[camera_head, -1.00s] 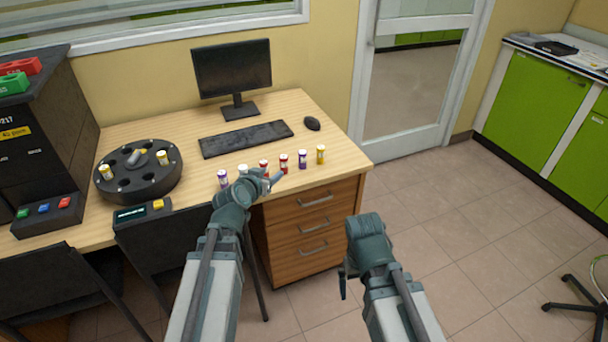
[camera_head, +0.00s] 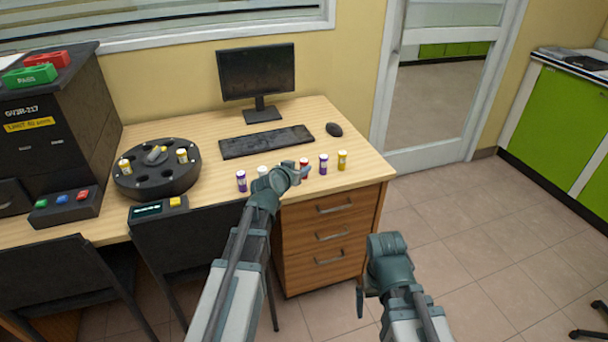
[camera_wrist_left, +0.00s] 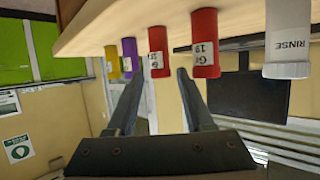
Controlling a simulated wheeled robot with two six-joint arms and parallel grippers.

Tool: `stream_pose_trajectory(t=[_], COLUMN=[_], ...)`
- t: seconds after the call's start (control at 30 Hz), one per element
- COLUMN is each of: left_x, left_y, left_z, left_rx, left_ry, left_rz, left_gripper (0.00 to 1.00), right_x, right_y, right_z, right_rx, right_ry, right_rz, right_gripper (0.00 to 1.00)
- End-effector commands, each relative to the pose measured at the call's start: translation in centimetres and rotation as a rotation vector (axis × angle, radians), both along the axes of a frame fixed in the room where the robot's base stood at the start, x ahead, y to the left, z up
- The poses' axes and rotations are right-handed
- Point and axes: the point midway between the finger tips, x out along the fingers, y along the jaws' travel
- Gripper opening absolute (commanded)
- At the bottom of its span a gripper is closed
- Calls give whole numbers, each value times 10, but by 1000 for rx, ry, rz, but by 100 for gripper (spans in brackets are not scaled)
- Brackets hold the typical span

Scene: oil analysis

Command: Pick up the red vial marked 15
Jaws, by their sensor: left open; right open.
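A row of vials stands near the desk's front edge. In the head view one red vial (camera_head: 304,168) shows beside my left gripper (camera_head: 297,174); the gripper covers the spot just left of it. The left wrist view is upside down. There one red vial (camera_wrist_left: 157,60) lies ahead between the open fingertips (camera_wrist_left: 160,76), its label too small to read surely. A second red vial (camera_wrist_left: 205,48), label seemingly 19, is right of the right finger. Neither is held. My right gripper (camera_head: 362,297) hangs empty in front of the drawers, its fingers partly seen.
Purple vials (camera_head: 241,181) (camera_head: 323,163), a white vial (camera_head: 262,171) marked RINSE and a yellow vial (camera_head: 342,160) share the row. Behind are a keyboard (camera_head: 266,141), mouse (camera_head: 334,129) and monitor (camera_head: 257,72). A black round rotor (camera_head: 157,181) stands left.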

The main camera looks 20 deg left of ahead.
Motion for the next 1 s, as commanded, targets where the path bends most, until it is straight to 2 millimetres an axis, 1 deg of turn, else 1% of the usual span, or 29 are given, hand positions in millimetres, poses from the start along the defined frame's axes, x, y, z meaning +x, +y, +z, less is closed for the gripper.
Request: stream_pose_trajectory(t=[0.07,0.17,0.27,0.4,0.5,0.73,0.77,0.8,0.87,1.0], left_x=[0,6,18,39,49,49,49,49,49,49], left_y=[0,0,-1,-3,-3,-4,-4,-4,-4,-4], left_z=[0,-1,-4,-11,-15,-14,-14,-14,-14,-14], left_rx=[0,0,1,1,0,0,0,0,0,0], left_ry=[0,0,0,0,-1,-1,-1,-1,-1,-1], left_rz=[0,0,-1,-1,0,0,0,0,0,0], left_gripper=[52,52,52,52,52,52,49,41,31,5], right_x=[0,0,0,0,0,0,0,0,0,0], right_y=[0,0,0,0,0,0,0,0,0,0], right_z=[0,-1,-4,-11,-15,-14,-14,-14,-14,-14], right_rx=[0,0,0,0,0,0,0,0,0,0], right_ry=[0,0,0,0,0,0,0,0,0,0], right_rz=[0,0,0,0,0,0,0,0,0,0], right_gripper=[100,100,100,100,100,100,100,100,100,100])
